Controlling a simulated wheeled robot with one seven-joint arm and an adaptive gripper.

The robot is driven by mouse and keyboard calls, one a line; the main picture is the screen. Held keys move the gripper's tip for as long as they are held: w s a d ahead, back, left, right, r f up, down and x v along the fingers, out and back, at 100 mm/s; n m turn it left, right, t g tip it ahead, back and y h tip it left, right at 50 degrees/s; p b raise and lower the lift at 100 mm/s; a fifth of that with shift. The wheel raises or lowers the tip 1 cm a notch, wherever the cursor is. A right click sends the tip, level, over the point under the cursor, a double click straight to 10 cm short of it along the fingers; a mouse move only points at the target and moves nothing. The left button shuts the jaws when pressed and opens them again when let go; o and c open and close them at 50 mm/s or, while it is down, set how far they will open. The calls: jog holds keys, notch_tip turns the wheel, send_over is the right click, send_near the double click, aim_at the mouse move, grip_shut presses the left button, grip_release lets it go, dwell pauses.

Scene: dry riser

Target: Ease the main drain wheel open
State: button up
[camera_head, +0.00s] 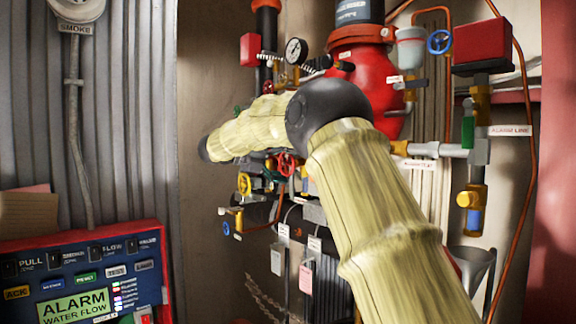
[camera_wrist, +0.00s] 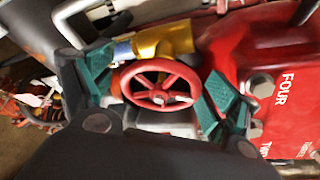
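A red spoked handwheel (camera_wrist: 160,86) sits in the middle of the wrist view, in front of a brass fitting (camera_wrist: 165,40) and beside a red body. My gripper (camera_wrist: 158,90) is open, with one green-padded finger on each side of the wheel. The pads are close to the rim; I cannot tell whether they touch it. In the head view a red handwheel (camera_head: 287,164) shows just below my forearm, probably the same one. I can read no main drain label on it. My fingers are not clearly visible in the head view, where my arm covers much of the pipework.
A pressure gauge (camera_head: 296,51) and red riser (camera_head: 365,75) stand behind my arm. An alarm panel (camera_head: 85,275) is at lower left. Pipes crowd the wheel.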

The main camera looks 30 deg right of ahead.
jog(key=v, duration=1.2)
dwell(0.4)
